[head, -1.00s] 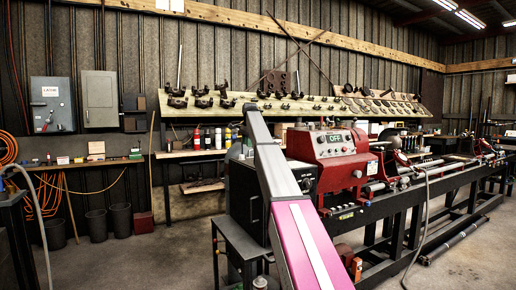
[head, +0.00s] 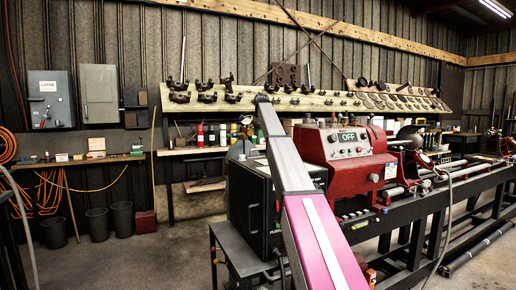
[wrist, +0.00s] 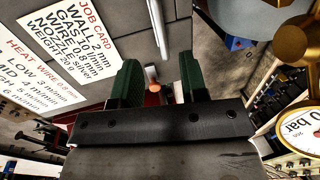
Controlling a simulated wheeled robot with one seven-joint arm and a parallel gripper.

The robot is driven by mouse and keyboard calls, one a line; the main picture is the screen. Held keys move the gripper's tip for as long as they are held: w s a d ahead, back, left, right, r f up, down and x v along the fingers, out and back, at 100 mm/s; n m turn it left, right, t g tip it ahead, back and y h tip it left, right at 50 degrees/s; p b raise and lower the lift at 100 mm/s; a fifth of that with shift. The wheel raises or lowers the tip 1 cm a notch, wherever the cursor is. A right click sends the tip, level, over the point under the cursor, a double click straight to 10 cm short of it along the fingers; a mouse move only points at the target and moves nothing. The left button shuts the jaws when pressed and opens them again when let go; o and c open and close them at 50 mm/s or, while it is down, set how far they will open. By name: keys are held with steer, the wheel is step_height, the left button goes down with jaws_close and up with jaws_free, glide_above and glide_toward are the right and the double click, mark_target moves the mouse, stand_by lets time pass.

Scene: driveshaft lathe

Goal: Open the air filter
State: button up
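My gripper (wrist: 158,75) shows in the wrist view as two dark green fingers set well apart, with no object clearly held. A small tan-orange rounded tip (wrist: 151,73) shows between the fingers, beyond them; I cannot tell what it belongs to. A brass fitting (wrist: 297,42) is cut off at the upper right of the wrist view. A round white pressure gauge (wrist: 298,137) marked 0 bar sits below it. They may be part of the air filter, but I cannot tell. The gripper is apart from both. In the head view I cannot make out the gripper or the filter.
A red lathe (head: 345,148) with an OFF display stands beside a black box (head: 254,210) on a stand. A shelf of dark metal parts (head: 205,97) runs along the back wall. Job card (wrist: 85,35) hangs left in the wrist view.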

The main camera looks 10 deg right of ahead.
steer(key=f, duration=0.3)
steer(key=w+f, duration=0.1)
steer(key=f, duration=0.3)
steer(key=shift+w+a+f, duration=0.2)
steer(key=shift+r, duration=0.1)
jaws_close()
